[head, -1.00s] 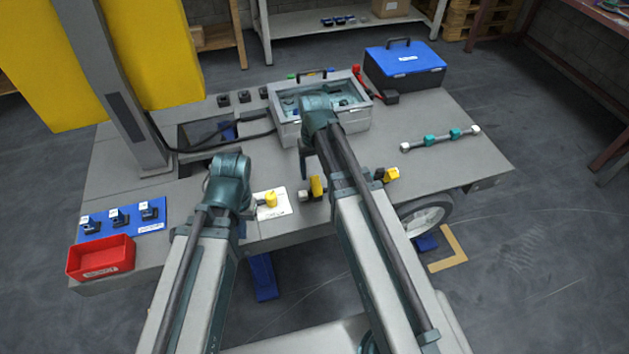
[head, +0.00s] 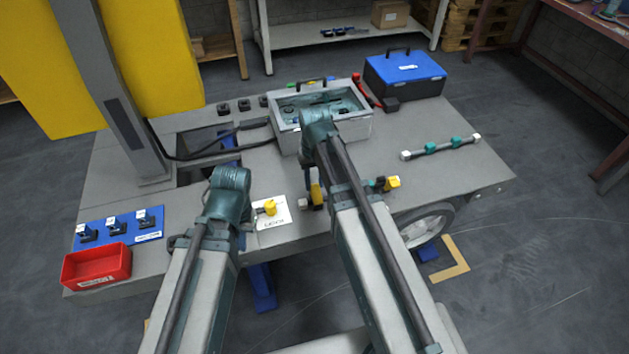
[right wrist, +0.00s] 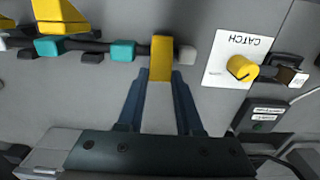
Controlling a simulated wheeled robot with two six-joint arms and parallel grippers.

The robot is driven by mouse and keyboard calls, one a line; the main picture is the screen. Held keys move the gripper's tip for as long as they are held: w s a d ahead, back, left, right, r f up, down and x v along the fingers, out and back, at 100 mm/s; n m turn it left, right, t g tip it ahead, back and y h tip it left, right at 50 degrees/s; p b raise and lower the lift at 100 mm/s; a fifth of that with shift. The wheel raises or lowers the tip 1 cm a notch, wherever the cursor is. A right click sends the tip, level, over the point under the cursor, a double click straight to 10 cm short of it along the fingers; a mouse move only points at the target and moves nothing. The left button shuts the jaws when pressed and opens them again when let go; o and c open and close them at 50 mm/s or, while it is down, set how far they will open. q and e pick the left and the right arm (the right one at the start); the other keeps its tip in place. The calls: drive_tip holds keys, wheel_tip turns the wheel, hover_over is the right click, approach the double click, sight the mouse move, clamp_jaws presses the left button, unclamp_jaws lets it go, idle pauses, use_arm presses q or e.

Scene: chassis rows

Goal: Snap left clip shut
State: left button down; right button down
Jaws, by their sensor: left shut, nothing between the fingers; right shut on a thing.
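The left clip is a yellow block (head: 317,194) on a dark bar with teal collars, beside the bar's white end cap. In the right wrist view the same clip (right wrist: 161,58) stands between the fingertips of my right gripper (right wrist: 161,76), which is shut on it. In the head view my right gripper (head: 309,178) reaches down at the clip, partly hidden by its own wrist. A second yellow clip (head: 390,183) sits at the bar's other end. My left gripper (head: 222,212) is empty and shut, left of the CATCH plate, its fingers mostly hidden by its arm.
A white CATCH plate (head: 272,222) with a yellow knob (head: 269,208) lies left of the bar. A grey open-topped box (head: 350,130) stands behind my right wrist. A red bin (head: 97,268) and blue mat (head: 100,228) are at left. Another bar (head: 440,147) lies right.

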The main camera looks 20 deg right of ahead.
drive_tip(key=shift+w+f+b, duration=0.8)
drive_tip(key=shift+f, duration=0.05)
drive_tip(key=shift+r, duration=0.15)
drive_tip(key=c, duration=0.6)
unclamp_jaws()
drive_tip(key=shift+o, duration=0.2)
drive_tip(key=shift+r, duration=0.1)
wheel_tip(320, 180, up, 14)
drive_tip(key=p, duration=1.4)
drive_tip(key=shift+f, duration=0.2)
